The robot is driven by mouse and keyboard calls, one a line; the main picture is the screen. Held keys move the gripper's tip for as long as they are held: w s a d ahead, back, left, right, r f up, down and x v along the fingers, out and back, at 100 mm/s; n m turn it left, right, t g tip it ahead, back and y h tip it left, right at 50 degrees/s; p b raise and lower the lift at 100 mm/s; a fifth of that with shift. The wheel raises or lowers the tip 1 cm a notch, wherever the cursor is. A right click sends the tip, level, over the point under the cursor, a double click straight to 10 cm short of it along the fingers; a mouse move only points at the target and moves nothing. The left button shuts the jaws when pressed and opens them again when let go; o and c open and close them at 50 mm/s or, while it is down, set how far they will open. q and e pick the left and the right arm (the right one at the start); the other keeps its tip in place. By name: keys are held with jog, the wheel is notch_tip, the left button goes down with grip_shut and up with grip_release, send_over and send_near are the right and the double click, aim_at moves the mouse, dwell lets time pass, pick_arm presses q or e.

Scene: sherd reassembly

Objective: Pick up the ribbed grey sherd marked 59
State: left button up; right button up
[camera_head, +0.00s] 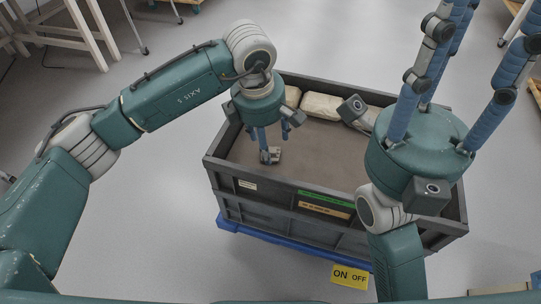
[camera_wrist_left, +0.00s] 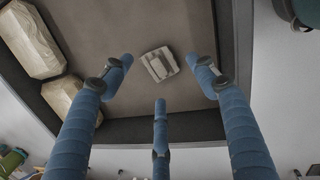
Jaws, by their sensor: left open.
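The ribbed grey sherd (camera_head: 272,154) lies on the brown floor of a dark grey crate (camera_head: 236,187), toward its left end. The left wrist view shows the sherd (camera_wrist_left: 160,64) as a small pale block with raised ribs; I cannot read a number on it. My left gripper (camera_head: 267,143) points down into the crate above the sherd. In the left wrist view its blue fingers (camera_wrist_left: 161,85) are spread apart with the sherd between and beyond them, and nothing is held. My right gripper (camera_head: 466,75) points upward at the right, its fingers spread and empty, tips cut off.
Pale sandbag-like blocks (camera_head: 320,106) lie along the crate's back wall; they also show in the left wrist view (camera_wrist_left: 30,42). The crate stands on a blue base (camera_head: 285,247). A yellow ON/OFF sign (camera_head: 350,276) is at the front. The crate floor around the sherd is clear.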

aim_at(270, 150)
pick_arm(q)
jog(key=f+b, duration=0.1)
jog(key=f, duration=0.3)
jog(key=shift+w+d+f+b, duration=0.15)
jog(key=shift+w+d+b, duration=0.05)
jog(key=shift+b, duration=0.2)
jog(key=shift+s, duration=0.1)
jog(key=c, duration=1.3)
